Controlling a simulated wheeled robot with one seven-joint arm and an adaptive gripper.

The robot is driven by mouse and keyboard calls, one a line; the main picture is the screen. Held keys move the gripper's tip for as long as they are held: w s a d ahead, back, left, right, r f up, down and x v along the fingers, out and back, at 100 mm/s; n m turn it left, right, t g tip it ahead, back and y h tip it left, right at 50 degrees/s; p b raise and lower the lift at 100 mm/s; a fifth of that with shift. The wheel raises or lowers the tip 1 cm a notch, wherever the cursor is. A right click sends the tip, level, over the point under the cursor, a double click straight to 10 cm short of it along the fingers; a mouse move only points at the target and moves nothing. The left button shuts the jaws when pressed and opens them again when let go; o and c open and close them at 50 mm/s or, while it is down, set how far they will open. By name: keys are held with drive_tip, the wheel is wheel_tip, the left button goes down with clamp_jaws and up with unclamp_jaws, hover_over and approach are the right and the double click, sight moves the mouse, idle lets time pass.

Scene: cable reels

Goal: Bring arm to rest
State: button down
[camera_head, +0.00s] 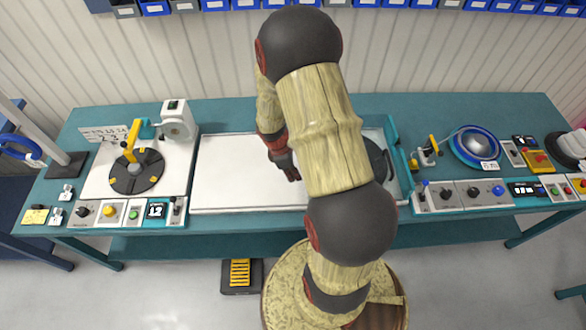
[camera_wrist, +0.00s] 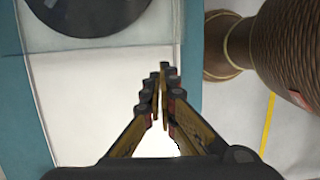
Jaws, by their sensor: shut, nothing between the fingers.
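My gripper (camera_head: 293,175) hangs over the white middle panel (camera_head: 225,170) of the teal bench in the head view, partly hidden behind my arm. In the wrist view my gripper (camera_wrist: 162,78) has its fingertips together with nothing between them. The wrist view shows the white panel below the fingers and a dark round disc (camera_wrist: 85,15) at the top left. In the head view this dark disc (camera_head: 378,160) shows partly behind my arm, at the right end of the panel.
A dark rotary plate (camera_head: 137,172) with a yellow crank stands at the left of the bench. A blue domed reel (camera_head: 475,145) and control boxes (camera_head: 462,196) are at the right. Bins (camera_head: 215,4) line the wall above. A yellow-topped pedal (camera_head: 240,274) is on the floor.

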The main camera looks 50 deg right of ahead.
drive_tip(key=shift+r, duration=0.1)
drive_tip(key=s+a+r+m+t+y+b, duration=0.1)
drive_tip(key=s+a+r+m+t+b, duration=0.2)
drive_tip(key=a+r+b, duration=0.5)
drive_tip(key=s+a+r+m+t+y+b, duration=0.1)
drive_tip(key=s+a+r+m+t+b, duration=0.2)
drive_tip(key=a+r, duration=1)
drive_tip(key=a+m+t+b, duration=0.1)
drive_tip(key=a+m+b, duration=0.2)
drive_tip(key=a+b, duration=0.1)
drive_tip(key=shift+s+t+b, duration=0.2)
drive_tip(key=shift+t+b, duration=0.1)
drive_tip(key=shift+b, duration=0.15)
